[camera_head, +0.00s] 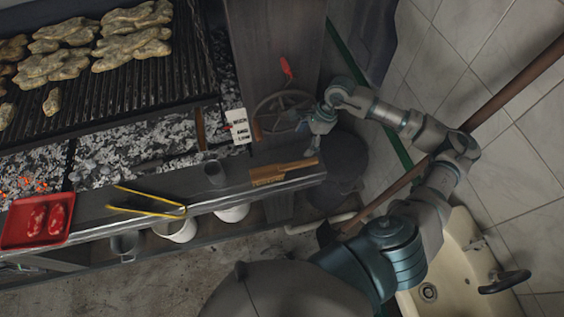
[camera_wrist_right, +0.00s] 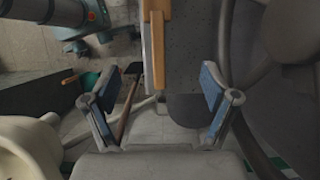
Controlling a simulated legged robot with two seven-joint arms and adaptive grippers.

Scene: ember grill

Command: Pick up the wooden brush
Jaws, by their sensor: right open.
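The wooden brush (camera_head: 284,170) lies on the right end of the dark ledge in front of the grill, its handle pointing right. My left gripper is not in view.
Yellow tongs (camera_head: 150,203), a grey cup (camera_head: 215,172) and a red tray (camera_head: 15,227) with meat sit along the ledge. A sink (camera_head: 455,265) is at lower right.

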